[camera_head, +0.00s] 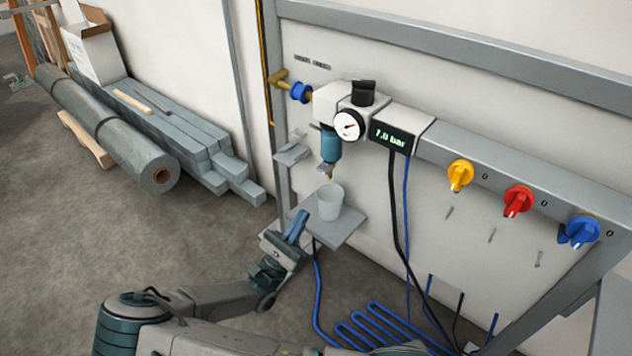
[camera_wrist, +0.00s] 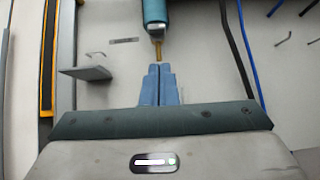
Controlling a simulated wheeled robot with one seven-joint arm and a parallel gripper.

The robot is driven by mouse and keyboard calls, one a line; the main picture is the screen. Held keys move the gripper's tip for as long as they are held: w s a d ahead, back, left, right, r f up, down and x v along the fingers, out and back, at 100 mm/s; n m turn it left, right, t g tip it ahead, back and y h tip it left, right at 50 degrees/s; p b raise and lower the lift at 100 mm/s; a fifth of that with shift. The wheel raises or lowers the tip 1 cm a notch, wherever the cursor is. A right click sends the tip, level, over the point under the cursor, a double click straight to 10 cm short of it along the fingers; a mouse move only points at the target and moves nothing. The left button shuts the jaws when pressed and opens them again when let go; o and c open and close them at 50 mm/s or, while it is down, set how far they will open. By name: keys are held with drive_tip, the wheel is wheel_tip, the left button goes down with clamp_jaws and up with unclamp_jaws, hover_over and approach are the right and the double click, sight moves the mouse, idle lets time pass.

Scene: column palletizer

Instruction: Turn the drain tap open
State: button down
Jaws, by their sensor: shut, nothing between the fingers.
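The drain tap (camera_head: 328,173) is a small brass piece under the teal filter bowl (camera_head: 331,145), which hangs from the white regulator block. In the wrist view the brass tap (camera_wrist: 158,48) points down just beyond my fingertips, nearly centred. My gripper (camera_head: 300,218) is shut with its blue fingers together and nothing between them. In the head view it is below and left of the tap, apart from it. In the wrist view the fingertips (camera_wrist: 159,69) appear close under the tap; I cannot tell the exact gap.
A whitish cup (camera_head: 330,203) stands on a grey shelf (camera_head: 338,231) under the tap, close to my fingers. A small grey bracket (camera_head: 292,153) sticks out left of the bowl. Yellow, red and blue knobs (camera_head: 518,201) line the rail at right. Black and blue hoses hang right of the bowl.

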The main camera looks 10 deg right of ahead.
drive_tip(key=t, duration=0.1)
drive_tip(key=b, duration=0.1)
approach(324, 168)
drive_tip(key=w+d+r, duration=0.3)
drive_tip(key=shift+w+d+n+y, duration=0.3)
drive_tip(key=shift+w+d+n, duration=0.05)
drive_tip(key=shift+d+n, duration=0.05)
